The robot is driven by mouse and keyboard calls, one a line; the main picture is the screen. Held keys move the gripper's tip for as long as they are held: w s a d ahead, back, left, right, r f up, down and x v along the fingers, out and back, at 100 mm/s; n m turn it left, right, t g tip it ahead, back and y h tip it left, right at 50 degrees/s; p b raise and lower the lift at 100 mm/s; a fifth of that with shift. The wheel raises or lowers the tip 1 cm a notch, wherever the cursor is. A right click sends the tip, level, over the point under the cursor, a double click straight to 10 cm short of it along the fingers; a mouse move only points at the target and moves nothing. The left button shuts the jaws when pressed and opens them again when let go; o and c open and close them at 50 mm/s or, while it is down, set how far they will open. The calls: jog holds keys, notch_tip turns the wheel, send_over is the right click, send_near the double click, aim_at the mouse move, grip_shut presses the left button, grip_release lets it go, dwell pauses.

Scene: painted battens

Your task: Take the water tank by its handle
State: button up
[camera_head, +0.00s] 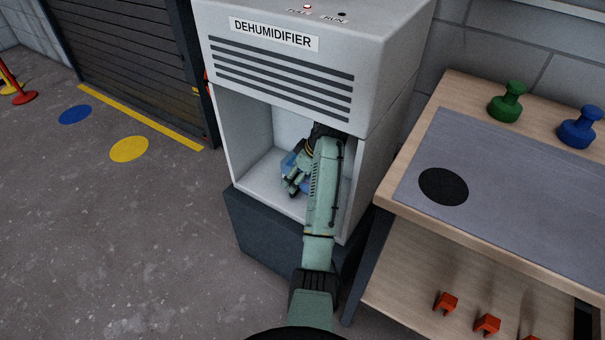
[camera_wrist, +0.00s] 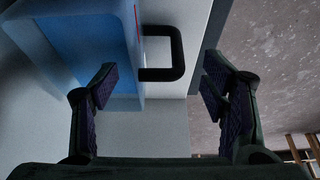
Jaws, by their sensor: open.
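The water tank (camera_head: 288,164) is a blue box inside the open bay of the dehumidifier (camera_head: 285,75). My arm and gripper hide most of it in the head view. In the wrist view the tank (camera_wrist: 90,45) fills the upper left, with a pale clear rim and blue inside. Its black U-shaped handle (camera_wrist: 178,52) sticks out from its side. My gripper (camera_wrist: 160,88) is open and empty. Its fingers stand wide apart, and the handle lies ahead of the gap between them. I see no contact with the handle. My gripper (camera_head: 295,182) also shows inside the bay.
The bay's walls (camera_head: 238,125) stand close around my gripper. A workbench (camera_head: 410,205) with green (camera_head: 507,102) and blue (camera_head: 580,128) knobbed objects is at right. Red pieces (camera_head: 446,302) lie on its lower shelf. The floor at left is mostly clear.

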jog(key=x, duration=0.7)
jog(key=shift+a+f, duration=0.1)
jog(key=shift+f, duration=0.15)
grip_shut()
dwell(0.7)
jog(key=shift+w+r, duration=0.1)
jog(key=shift+r, duration=0.05)
